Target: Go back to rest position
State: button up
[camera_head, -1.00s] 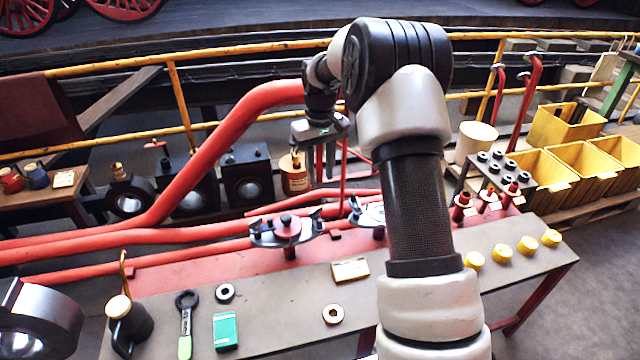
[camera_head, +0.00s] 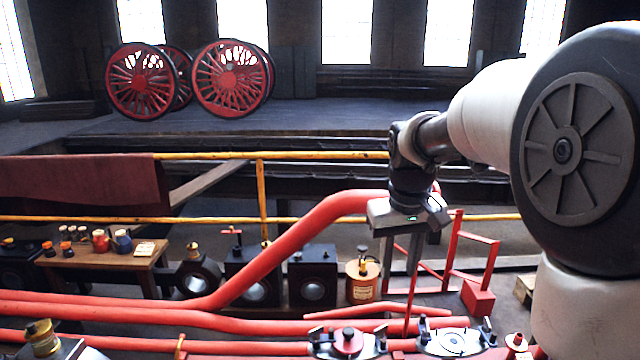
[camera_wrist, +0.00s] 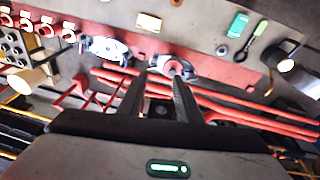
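My gripper (camera_head: 401,265) hangs in the air with its fingers pointing down, in front of the yellow railing and above the red pipes. In the wrist view my gripper's two fingers (camera_wrist: 161,82) stand apart with nothing held between them. Past the fingertips the wrist view shows a round fitting with a red centre (camera_wrist: 177,67) and a second, brighter fitting (camera_wrist: 106,48) at the workbench's edge. The same fittings show at the bottom of the head view, the red-centred one (camera_head: 348,342) and the pale one (camera_head: 455,342).
Thick red pipes (camera_head: 240,322) cross low in front. Black valve blocks (camera_head: 313,277) and an orange-brown canister (camera_head: 362,281) stand behind them. A wooden side table (camera_head: 100,258) holds small jars at left. A yellow railing (camera_head: 262,200) runs behind; red-spoked wheels (camera_head: 229,78) stand far back.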

jog(key=s+a+r+m+t, duration=0.1)
jog(key=s+t, duration=0.1)
jog(key=s, duration=1)
jog(key=s+a+r+t, duration=0.1)
jog(key=s, duration=1)
notch_tip(320, 180, up, 17)
jog(key=p, duration=1.7)
jog(key=shift+a, duration=0.15)
